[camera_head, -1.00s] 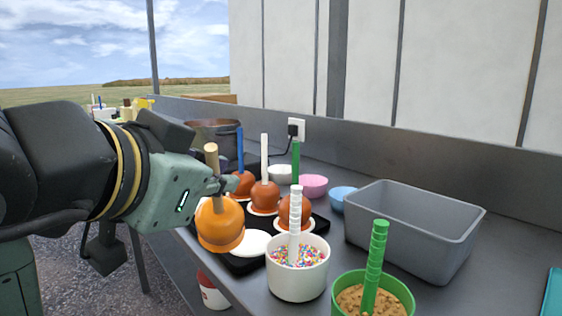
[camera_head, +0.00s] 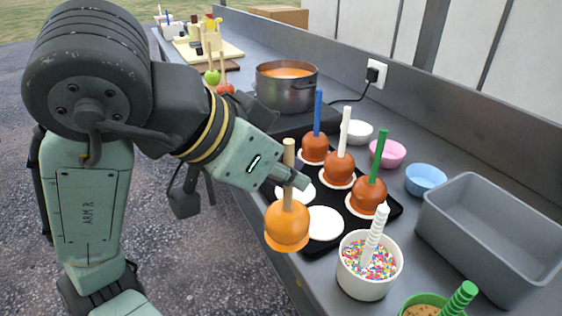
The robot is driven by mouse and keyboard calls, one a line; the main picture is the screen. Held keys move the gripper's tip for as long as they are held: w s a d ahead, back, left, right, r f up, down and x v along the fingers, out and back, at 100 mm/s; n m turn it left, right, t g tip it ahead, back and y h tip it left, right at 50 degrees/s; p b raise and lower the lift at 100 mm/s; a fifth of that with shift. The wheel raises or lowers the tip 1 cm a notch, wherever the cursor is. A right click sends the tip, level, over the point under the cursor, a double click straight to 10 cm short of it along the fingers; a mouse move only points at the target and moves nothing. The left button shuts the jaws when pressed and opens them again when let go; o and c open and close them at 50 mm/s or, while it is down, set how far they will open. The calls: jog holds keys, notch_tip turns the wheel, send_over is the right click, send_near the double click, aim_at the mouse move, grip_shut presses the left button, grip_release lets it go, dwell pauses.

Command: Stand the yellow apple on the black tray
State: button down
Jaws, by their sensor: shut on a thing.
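My gripper (camera_head: 291,180) is shut on the wooden stick (camera_head: 289,155) of a caramel-coated, yellow-orange apple (camera_head: 286,224), which I take to be the yellow apple. The apple hangs upright below my fingers, in front of the black tray's near left edge in the picture. I cannot tell its exact height. The black tray (camera_head: 386,213) holds three darker caramel apples on white discs, with blue, white and green sticks. Two white discs in its near row carry no apple: one (camera_head: 325,224) right of the held apple, the other (camera_head: 298,194) partly hidden behind my gripper and the stick.
A white cup of sprinkles (camera_head: 366,283) with a white ridged stick and a green cup (camera_head: 427,306) stand at the front. A grey bin (camera_head: 490,240) is at right. Small bowls line the wall side. A pot (camera_head: 287,92) and more apples are farther back.

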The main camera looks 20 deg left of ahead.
jog(key=w+a+f+p, duration=0.1)
jog(key=w+f+p, duration=0.1)
jog(key=w, duration=0.6)
jog(key=w+a+f+p, duration=0.2)
jog(key=w+f, duration=0.1)
jog(key=w, duration=0.4)
jog(key=shift+w, duration=0.35)
jog(key=shift+f, duration=0.1)
jog(key=shift+f, duration=0.15)
jog(key=c, duration=1.7)
grip_release()
